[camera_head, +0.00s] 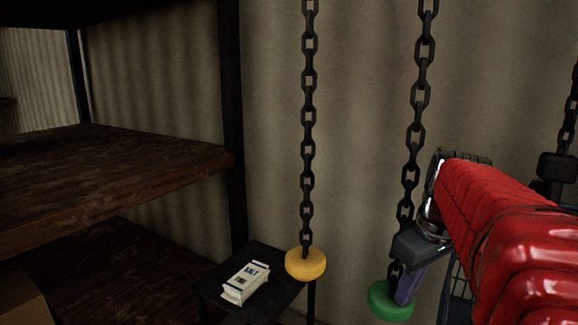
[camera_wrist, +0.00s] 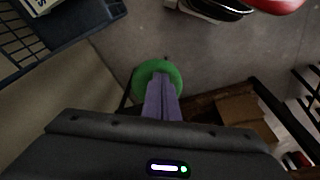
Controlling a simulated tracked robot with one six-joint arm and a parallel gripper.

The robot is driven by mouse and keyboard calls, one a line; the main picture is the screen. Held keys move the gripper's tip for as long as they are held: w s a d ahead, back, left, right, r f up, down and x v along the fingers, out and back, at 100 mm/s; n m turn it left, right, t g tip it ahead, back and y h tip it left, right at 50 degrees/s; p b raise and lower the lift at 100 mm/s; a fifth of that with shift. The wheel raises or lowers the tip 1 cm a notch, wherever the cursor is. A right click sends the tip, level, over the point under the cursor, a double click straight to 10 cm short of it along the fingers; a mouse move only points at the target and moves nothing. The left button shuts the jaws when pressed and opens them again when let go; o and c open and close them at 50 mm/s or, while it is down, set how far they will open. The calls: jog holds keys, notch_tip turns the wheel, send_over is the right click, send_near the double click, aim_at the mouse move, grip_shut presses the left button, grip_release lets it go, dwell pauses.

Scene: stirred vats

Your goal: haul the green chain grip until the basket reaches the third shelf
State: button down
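The green chain grip (camera_head: 386,304) is a round knob at the lower end of a dark chain (camera_head: 419,98). It also shows in the wrist view (camera_wrist: 142,72). My gripper (camera_head: 404,296) points down at it, its purple fingers close together and their tips against the grip. In the wrist view the fingers (camera_wrist: 161,84) lie over the middle of the green grip. The fingers look shut there; the exact contact is hidden. Dark wire mesh, seemingly the basket (camera_head: 458,287), shows partly behind my arm.
A yellow grip (camera_head: 305,264) hangs on another chain to the left. A white labelled box (camera_head: 245,282) lies on a small dark table (camera_head: 265,259). Brown wooden shelves (camera_head: 110,165) with a dark post stand at left. Another chain (camera_head: 569,125) hangs at far right.

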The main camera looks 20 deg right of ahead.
jog(key=w+v, duration=0.2)
jog(key=v, duration=0.8)
jog(key=shift+r, duration=0.5)
jog(key=shift+a+f, duration=0.1)
jog(key=shift+f, duration=0.05)
dwell(0.5)
jog(key=shift+s+f+x, duration=0.1)
jog(key=shift+s+x, duration=0.25)
jog(key=shift+x, duration=1.4)
jog(key=shift+s+f+x, duration=0.1)
jog(key=shift+s+x, duration=0.25)
jog(key=shift+x, duration=1.4)
jog(key=shift+s+f+x, duration=0.1)
jog(key=shift+s+x, duration=0.3)
jog(key=shift+x, duration=1.3)
jog(key=w+v, duration=0.2)
jog(key=v, duration=0.8)
jog(key=shift+r, duration=0.65)
jog(key=shift+f, duration=0.1)
